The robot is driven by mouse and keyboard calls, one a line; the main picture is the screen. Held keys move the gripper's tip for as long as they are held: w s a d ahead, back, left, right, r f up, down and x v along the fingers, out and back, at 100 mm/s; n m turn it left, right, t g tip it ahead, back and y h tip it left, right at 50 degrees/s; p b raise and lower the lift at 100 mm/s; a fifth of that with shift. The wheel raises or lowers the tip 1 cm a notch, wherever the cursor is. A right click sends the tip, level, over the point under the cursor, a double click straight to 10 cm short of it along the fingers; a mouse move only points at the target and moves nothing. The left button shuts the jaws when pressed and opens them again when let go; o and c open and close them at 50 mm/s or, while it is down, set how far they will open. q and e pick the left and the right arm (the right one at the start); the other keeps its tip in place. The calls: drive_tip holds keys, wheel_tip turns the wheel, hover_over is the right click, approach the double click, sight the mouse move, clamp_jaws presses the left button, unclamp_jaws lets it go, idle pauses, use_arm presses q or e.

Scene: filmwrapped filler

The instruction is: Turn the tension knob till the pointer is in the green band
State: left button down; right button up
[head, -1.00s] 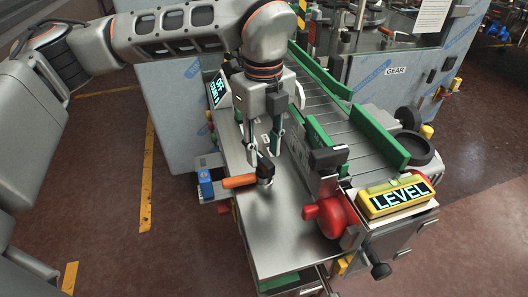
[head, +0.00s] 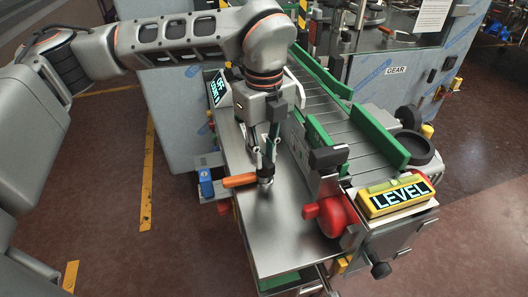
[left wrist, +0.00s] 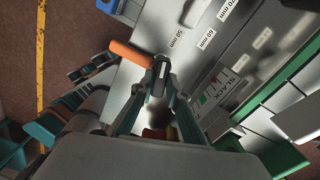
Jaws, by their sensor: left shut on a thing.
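My left gripper (head: 265,172) points down over the steel plate and is shut on a dark, orange-handled knob (head: 238,181). In the left wrist view the fingertips (left wrist: 160,76) close on the dark head, and the orange handle (left wrist: 128,53) sticks out to the left. A scale marked "SLACK" with a green patch (left wrist: 210,97) lies to the right of the fingers in that view. I cannot make out a pointer on it. My right gripper is not in view.
A green-railed conveyor (head: 340,115) runs to the right of the gripper. A red rounded part (head: 335,215) and a yellow "LEVEL" box (head: 396,195) stand at the front right. A blue block (head: 206,184) sits at the left edge. The front steel plate (head: 275,235) is clear.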

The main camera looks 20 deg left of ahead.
use_arm(q)
drive_tip(key=m, duration=0.6)
drive_tip(key=shift+r+p, duration=0.1)
drive_tip(key=shift+p, duration=0.2)
drive_tip(key=m, duration=0.5)
drive_tip(key=shift+p, duration=0.3)
drive_tip(key=m, duration=0.4)
drive_tip(key=shift+w+m+p, duration=0.1)
drive_tip(key=shift+m+p, duration=0.5)
drive_tip(key=shift+m, duration=1.6)
drive_tip(key=c, duration=2)
unclamp_jaws()
drive_tip(key=shift+o, duration=0.2)
